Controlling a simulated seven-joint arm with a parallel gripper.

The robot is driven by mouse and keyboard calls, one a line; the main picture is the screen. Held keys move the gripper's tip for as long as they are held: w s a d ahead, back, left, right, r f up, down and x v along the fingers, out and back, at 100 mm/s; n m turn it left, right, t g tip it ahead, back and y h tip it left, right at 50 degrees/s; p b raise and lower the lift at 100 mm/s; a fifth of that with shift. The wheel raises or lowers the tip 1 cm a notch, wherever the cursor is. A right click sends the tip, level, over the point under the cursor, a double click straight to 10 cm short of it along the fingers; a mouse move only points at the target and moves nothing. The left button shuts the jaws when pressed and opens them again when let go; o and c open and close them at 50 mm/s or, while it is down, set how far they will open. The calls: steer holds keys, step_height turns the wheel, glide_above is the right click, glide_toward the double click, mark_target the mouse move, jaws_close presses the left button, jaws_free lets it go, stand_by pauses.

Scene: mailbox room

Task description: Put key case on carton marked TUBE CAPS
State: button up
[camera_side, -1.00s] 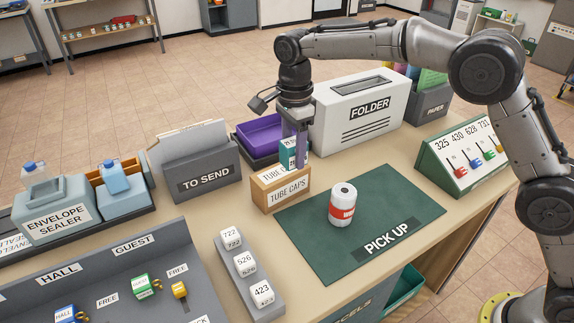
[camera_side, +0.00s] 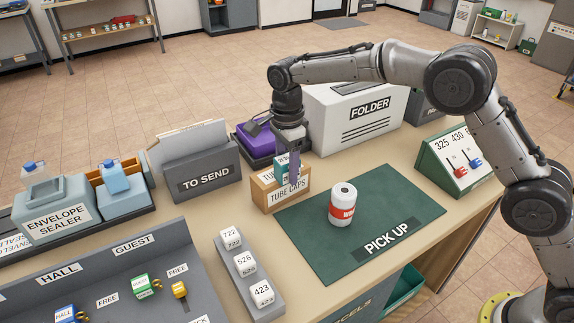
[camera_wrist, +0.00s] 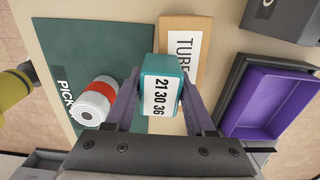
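The key case, which I take to be the teal block with a white number label, is between the fingers of my gripper (camera_side: 288,172); it shows in the side view (camera_side: 282,160) and the wrist view (camera_wrist: 163,92). In the wrist view my fingers (camera_wrist: 161,78) press against its two sides. The tan carton marked TUBE CAPS (camera_side: 290,195) stands behind the green mat; its top also shows in the wrist view (camera_wrist: 201,50). The case is low over the carton's top; I cannot tell if it touches. A finger partly hides the case in the side view.
A white roll with a red band (camera_side: 342,205) stands on the green PICK UP mat (camera_side: 400,200), beside the carton. A purple tray (camera_wrist: 270,100), the FOLDER machine (camera_side: 355,120) and the TO SEND box (camera_side: 205,178) stand close around. A row of numbered blocks (camera_side: 245,263) is in front.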

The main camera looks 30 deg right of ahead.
mark_target(287, 158)
steer(key=o, duration=0.3)
step_height(287, 158, up, 11)
steer(key=shift+f, duration=0.1)
steer(key=shift+r, duration=0.8)
steer(key=shift+r, duration=0.1)
